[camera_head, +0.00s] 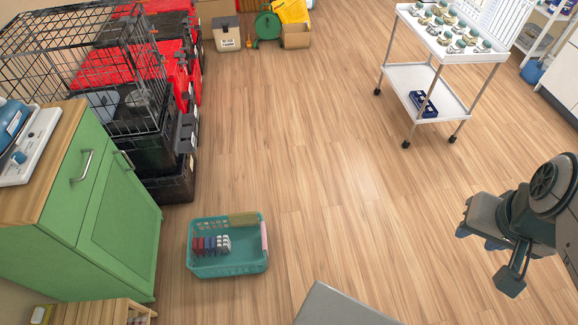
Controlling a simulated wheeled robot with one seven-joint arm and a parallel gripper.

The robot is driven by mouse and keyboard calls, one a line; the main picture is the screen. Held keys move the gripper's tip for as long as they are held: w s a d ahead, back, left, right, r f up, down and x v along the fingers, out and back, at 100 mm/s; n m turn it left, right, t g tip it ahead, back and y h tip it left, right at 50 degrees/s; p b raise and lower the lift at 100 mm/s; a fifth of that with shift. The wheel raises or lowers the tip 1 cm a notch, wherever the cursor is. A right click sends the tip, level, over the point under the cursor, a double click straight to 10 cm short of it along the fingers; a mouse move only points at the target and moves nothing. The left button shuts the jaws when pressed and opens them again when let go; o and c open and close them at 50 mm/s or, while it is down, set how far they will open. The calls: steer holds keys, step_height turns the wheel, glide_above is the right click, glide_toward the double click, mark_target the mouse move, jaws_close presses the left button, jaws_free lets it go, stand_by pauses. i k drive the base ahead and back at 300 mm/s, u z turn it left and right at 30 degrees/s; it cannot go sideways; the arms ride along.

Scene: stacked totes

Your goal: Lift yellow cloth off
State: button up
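A bright yellow piece (291,11) shows at the top of the view, at the far end of the floor. It lies against or over a cardboard box (296,37); whether it is cloth is too small to tell. My gripper (490,243) is at the right, in the air and far from both. I see nothing held in it, and its opening is unclear from this angle.
Stacked black and red totes (165,185) with a wire cage (90,60) on top stand at left, behind a green cabinet (120,220). A white cart (410,80) stands at upper right. A wooden crate (95,312) is at lower left. The middle floor is clear.

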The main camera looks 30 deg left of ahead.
mark_target(248, 219)
steer(key=u, duration=0.2)
steer(key=i, duration=1.65)
steer(key=u, duration=1.55)
steer(key=i, duration=0.9)
steer(key=u, duration=0.85)
